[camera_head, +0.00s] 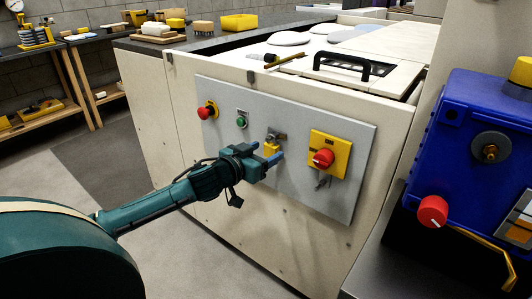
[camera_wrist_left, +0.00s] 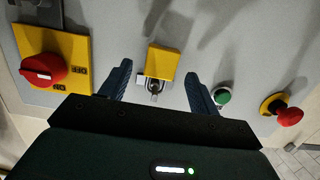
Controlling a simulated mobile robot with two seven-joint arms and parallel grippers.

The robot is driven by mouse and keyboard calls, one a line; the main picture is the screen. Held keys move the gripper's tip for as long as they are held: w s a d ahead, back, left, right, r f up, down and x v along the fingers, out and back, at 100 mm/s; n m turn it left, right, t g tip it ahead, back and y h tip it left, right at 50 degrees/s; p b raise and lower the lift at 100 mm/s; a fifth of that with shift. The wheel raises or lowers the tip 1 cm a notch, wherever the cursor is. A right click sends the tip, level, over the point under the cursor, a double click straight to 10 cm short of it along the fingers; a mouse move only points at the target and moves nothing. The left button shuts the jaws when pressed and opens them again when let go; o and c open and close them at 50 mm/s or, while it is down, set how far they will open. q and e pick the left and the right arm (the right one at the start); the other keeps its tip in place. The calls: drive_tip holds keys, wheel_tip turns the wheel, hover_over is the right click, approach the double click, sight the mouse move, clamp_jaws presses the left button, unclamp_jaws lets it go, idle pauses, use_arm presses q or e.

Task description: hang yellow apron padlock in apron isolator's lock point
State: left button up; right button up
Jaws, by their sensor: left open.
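The yellow padlock (camera_head: 271,149) hangs from a small metal hook on the grey panel, partly hidden by my left gripper (camera_head: 274,161). In the left wrist view, which looks upside down, the padlock (camera_wrist_left: 164,62) and its shackle are between the fingertips of my open left gripper (camera_wrist_left: 157,70), with a gap on both sides. The isolator (camera_head: 330,152) is a yellow plate with a red knob, right of the padlock; it also shows in the wrist view (camera_wrist_left: 50,60). Its metal lock point (camera_head: 321,183) is below the plate, empty as far as I see. My right gripper is out of view.
A red stop button (camera_head: 203,112) and a green button (camera_head: 241,121) are on the panel's left. A blue machine box (camera_head: 470,140) stands close at the right. A black handle (camera_head: 342,65) sits on the cabinet top. The panel's lower area is clear.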

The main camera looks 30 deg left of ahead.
use_arm(q)
drive_tip(key=shift+w+f, duration=0.1)
drive_tip(key=shift+w, duration=0.55)
drive_tip(key=c, duration=1.2)
drive_tip(key=shift+r+p, duration=0.7)
drive_tip(key=shift+p, duration=0.15)
drive_tip(key=shift+s, duration=0.15)
drive_tip(key=shift+s+p, duration=0.55)
drive_tip(key=shift+s, duration=0.8)
